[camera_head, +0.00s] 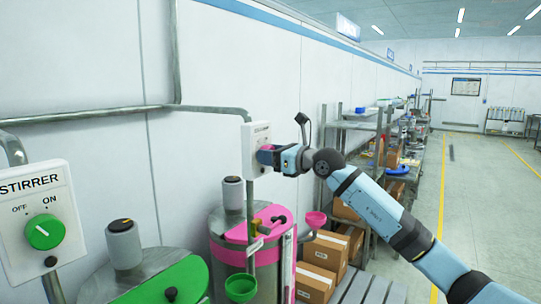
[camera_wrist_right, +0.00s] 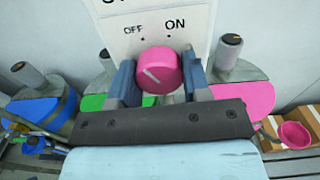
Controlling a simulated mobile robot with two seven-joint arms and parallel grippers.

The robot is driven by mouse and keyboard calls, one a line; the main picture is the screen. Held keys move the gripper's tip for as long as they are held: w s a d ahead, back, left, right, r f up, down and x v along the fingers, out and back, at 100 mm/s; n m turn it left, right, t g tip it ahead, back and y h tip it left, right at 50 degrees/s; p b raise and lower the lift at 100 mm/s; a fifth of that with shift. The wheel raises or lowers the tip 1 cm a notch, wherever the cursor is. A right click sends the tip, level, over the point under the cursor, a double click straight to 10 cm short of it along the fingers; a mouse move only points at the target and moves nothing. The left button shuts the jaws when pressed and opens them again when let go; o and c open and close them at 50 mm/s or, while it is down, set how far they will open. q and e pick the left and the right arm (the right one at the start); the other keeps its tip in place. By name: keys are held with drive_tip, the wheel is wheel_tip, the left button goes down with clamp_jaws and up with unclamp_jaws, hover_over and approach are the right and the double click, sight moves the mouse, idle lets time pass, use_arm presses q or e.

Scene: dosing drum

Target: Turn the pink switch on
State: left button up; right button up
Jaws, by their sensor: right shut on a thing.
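The pink switch (camera_wrist_right: 160,68) is a round knob on a white box (camera_head: 249,145) fixed above the pink drum. In the wrist view its short white mark slants up and left, toward the OFF side of the OFF and ON labels. My right gripper (camera_head: 268,155) is at the box front. Its fingers (camera_wrist_right: 159,80) stand left and right of the knob and are shut on it. In the head view the gripper mostly hides the knob. My left gripper is not in view.
A STIRRER box with a green knob (camera_head: 44,232) is at the left, above a drum with a green lid (camera_head: 170,284). The pink drum (camera_head: 232,256) stands below the gripper. Cardboard boxes (camera_head: 318,272) and shelves lie behind my right arm. Open floor is at the right.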

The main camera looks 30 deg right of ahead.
drive_tip(key=shift+m, duration=1.5)
drive_tip(key=m+p, duration=0.1)
drive_tip(key=m, duration=0.1)
drive_tip(key=shift+r+m, duration=0.1)
drive_tip(key=shift+m, duration=0.3)
drive_tip(key=m+p, duration=0.2)
drive_tip(key=m, duration=0.1)
drive_tip(key=shift+a+r+p, duration=0.1)
drive_tip(key=shift+p, duration=0.25)
drive_tip(key=shift+m+p, duration=0.65)
drive_tip(key=shift+m, duration=0.15)
drive_tip(key=shift+m+p, duration=0.45)
drive_tip(key=shift+m, duration=0.35)
drive_tip(key=shift+p, duration=0.3)
